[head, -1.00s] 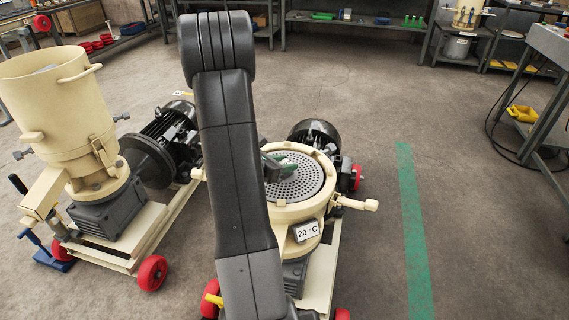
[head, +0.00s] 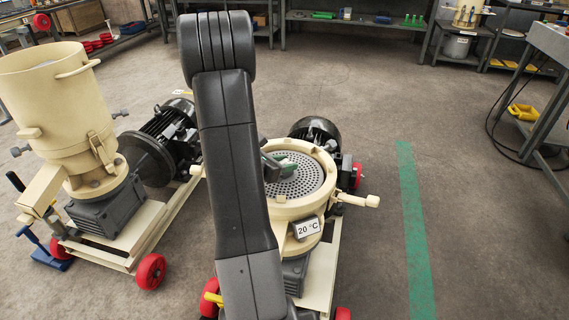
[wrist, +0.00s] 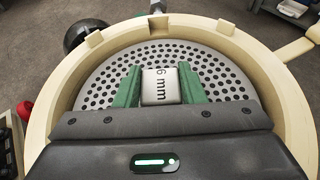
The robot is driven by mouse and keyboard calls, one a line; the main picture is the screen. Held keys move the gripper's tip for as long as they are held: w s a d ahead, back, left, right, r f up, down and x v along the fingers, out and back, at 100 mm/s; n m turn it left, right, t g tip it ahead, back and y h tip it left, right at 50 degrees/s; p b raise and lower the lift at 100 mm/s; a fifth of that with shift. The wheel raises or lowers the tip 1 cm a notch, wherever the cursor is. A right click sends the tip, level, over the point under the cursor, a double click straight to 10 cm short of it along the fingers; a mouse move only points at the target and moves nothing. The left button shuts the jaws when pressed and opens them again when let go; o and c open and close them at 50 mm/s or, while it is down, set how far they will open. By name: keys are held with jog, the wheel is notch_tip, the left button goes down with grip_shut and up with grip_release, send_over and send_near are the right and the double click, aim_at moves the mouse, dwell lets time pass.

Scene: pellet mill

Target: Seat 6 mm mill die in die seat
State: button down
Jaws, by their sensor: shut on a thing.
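The 6 mm mill die (head: 309,181) is a grey perforated disc with a raised block marked "6 mm". In the wrist view the die (wrist: 103,88) lies inside the cream ring of the die seat (wrist: 272,66), level or nearly so; I cannot tell whether it rests fully on the bottom. My gripper (wrist: 160,88) has green fingers shut on the marked block. In the head view the gripper (head: 286,166) is partly hidden by my dark arm, as is the left of the die seat (head: 296,209).
A second cream mill with a hopper (head: 58,95) and motor stands at the left. A green floor line (head: 412,220) and clear floor lie to the right. Grey benches (head: 350,25) stand at the back.

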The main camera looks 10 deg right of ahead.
jog(key=shift+f+b, duration=0.75)
jog(key=shift+b, duration=0.2)
jog(key=shift+f+b, duration=0.15)
jog(key=shift+b, duration=0.2)
dwell(0.4)
jog(key=c, duration=0.8)
grip_release()
jog(key=shift+c, duration=0.2)
jog(key=shift+o, duration=0.9)
jog(key=shift+s+f, duration=0.1)
jog(key=shift+f, duration=0.15)
jog(key=o, duration=0.4)
jog(key=shift+a+r, duration=0.1)
